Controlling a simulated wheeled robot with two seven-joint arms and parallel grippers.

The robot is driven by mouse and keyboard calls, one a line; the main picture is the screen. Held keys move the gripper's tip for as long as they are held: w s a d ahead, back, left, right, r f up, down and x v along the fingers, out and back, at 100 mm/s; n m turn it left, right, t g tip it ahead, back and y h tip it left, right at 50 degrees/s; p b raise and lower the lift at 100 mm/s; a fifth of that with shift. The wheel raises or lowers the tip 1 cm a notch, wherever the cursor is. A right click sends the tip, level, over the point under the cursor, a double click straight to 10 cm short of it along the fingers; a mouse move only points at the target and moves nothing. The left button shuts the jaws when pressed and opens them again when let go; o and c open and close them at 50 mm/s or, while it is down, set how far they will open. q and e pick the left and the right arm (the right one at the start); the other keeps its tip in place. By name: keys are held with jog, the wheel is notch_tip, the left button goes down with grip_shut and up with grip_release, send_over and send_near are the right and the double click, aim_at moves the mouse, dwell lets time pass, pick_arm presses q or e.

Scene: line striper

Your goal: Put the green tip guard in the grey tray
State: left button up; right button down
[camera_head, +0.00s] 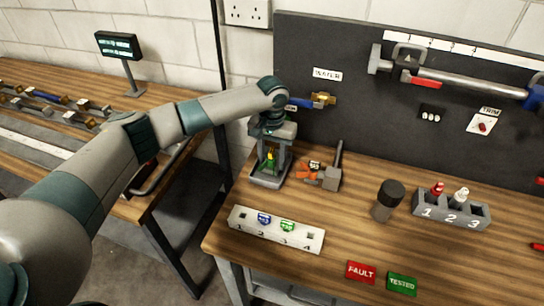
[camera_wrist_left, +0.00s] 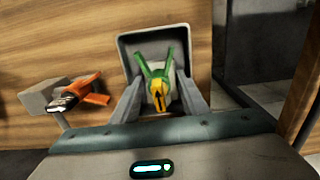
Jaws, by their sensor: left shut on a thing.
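The green tip guard (camera_head: 270,157) is a small green piece with two prongs and a yellow part with a dark mark. It also shows in the left wrist view (camera_wrist_left: 144,68) between my fingers. My left gripper (camera_head: 270,168) points down at the table's left end and is shut on the guard. The grey tray (camera_head: 261,184) lies directly under the gripper; its rim shows behind the guard in the left wrist view (camera_wrist_left: 125,42). I cannot tell whether the guard touches the tray floor. My right gripper is not in view.
A grey block with an orange-handled tool (camera_head: 320,177) stands just right of the tray. A white numbered rack (camera_head: 275,230) lies in front. A dark-capped cylinder (camera_head: 388,200) and a grey numbered holder (camera_head: 450,210) stand further right. The table's left edge is close to the tray.

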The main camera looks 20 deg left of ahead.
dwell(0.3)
pick_arm(q)
jog(key=o, duration=1.1)
jog(key=shift+f, duration=0.1)
jog(key=shift+r, duration=0.35)
notch_tip(320, 180, up, 10)
jog(key=b, duration=0.4)
jog(key=shift+r, duration=0.8)
